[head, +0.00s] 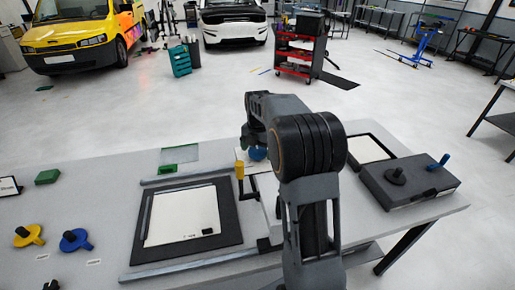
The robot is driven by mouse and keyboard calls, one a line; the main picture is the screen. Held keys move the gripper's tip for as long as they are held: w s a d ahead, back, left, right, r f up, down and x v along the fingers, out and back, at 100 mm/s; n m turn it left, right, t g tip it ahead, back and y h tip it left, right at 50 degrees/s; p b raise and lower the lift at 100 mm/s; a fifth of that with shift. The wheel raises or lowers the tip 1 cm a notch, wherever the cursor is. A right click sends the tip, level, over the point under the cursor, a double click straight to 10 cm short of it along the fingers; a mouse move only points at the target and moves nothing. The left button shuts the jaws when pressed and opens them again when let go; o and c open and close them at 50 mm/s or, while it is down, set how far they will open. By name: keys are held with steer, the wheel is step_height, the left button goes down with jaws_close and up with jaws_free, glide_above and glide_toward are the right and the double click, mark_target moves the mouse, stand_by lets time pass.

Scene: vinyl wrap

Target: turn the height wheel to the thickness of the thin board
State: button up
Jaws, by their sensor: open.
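My arm stands in front of the middle of the bench, and its far end bends down on the far side. My gripper (249,138) shows only in part there, small and dark, with its fingers hard to make out. A round blue part (258,153), possibly the height wheel, sits just below it, partly covered by my arm. Whether they touch I cannot tell. A yellow upright handle (239,170) on a dark crank stands to its left. A white sheet or board (182,215) lies on a dark mat at left; its thickness cannot be seen.
A dark grey box (425,192) with a black knob and blue lever stands at right, beside a black-framed white panel (371,149). Yellow (29,236) and blue (75,240) knobbed discs and a green block (47,177) lie at left. Metal rails border the mat.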

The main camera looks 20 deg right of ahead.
mark_target(257, 150)
step_height(257, 150, up, 14)
stand_by(0.6)
steer(key=shift+a+f, duration=0.1)
steer(key=shift+f, duration=0.05)
stand_by(0.3)
